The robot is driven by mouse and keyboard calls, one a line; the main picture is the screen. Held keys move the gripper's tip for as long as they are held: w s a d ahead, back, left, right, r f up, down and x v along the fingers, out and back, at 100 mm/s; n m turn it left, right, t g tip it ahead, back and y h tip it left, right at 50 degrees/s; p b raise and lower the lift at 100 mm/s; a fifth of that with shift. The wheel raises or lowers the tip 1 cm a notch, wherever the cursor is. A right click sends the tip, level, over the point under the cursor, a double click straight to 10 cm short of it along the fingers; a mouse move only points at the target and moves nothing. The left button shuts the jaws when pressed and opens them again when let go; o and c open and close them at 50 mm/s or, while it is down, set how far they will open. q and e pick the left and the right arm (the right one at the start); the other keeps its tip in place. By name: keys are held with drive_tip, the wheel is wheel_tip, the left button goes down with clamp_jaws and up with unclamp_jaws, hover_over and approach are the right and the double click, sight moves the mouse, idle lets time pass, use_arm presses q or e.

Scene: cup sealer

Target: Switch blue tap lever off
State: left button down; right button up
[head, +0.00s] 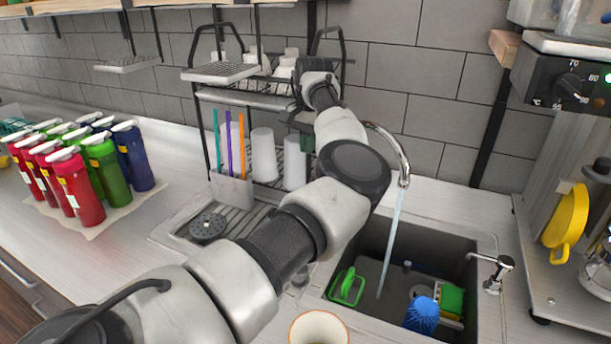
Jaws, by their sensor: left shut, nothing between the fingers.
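The silver tap (391,147) curves over the sink (350,242), and a stream of water (391,240) runs from its spout into the basin. No blue lever shows; the tap's base is hidden behind my left arm. My left arm reaches from the bottom left up across the middle. My left gripper (303,122) is at its far end, in front of the rack and left of the tap spout. Its fingers are dark and mostly hidden, and they are shut with nothing held. My right gripper is not in view.
A black rack (207,140) with white cups stands behind my gripper. Several coloured bottles (112,170) stand at the left. A soap dispenser (496,272) stands right of the sink, beside a machine (565,85). A cup (318,329) is at the front.

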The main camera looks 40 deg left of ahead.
use_arm(q)
drive_tip(key=f+p, duration=0.1)
drive_tip(key=f, duration=0.4)
drive_tip(key=f+p, duration=0.1)
drive_tip(key=f, duration=0.2)
drive_tip(key=shift+s+a+f+p, duration=0.2)
drive_tip(key=shift+a+f+p, duration=0.1)
drive_tip(key=shift+f, duration=0.7)
drive_tip(key=shift+f, duration=0.1)
